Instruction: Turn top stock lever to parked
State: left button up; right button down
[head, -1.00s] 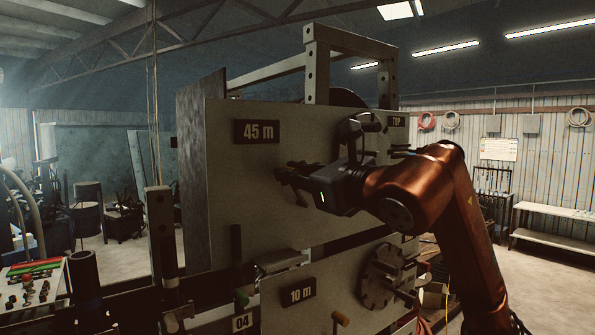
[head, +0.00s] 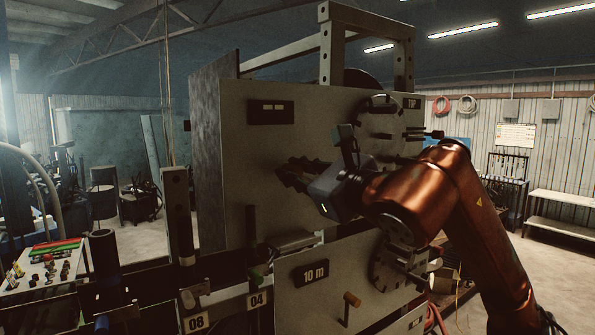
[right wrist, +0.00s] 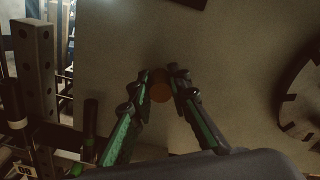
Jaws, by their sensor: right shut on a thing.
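The upper grey panel (head: 300,125) carries a TOP label (head: 411,103) at its upper right. Its dark display (head: 271,112) shows two short dashes. My right gripper (head: 288,172) is in front of this panel, below the display. In the right wrist view its two fingers (right wrist: 160,80) are closed around a round brown knob (right wrist: 160,91), which looks like the end of the top stock lever. The rest of that lever is hidden, and in the head view the gripper covers the knob. My left gripper is not in view.
A lower panel with a 10 m display (head: 311,273) has a tan-knobbed lever (head: 352,299). A round flange (head: 390,268) stands out below my right wrist. Several dark posts, including one with holes (head: 179,215), stand left of the panels.

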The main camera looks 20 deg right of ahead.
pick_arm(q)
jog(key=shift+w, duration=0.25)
pick_arm(e)
jog(key=shift+a+f, duration=0.1)
jog(key=shift+f, duration=0.15)
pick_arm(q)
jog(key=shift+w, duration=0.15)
pick_arm(e)
jog(key=c, duration=1.8)
grip_release()
jog(key=shift+r, duration=0.1)
jog(key=shift+c, duration=0.2)
jog(key=shift+s, duration=0.1)
jog(key=v, duration=1.1)
jog(key=shift+s, duration=0.35)
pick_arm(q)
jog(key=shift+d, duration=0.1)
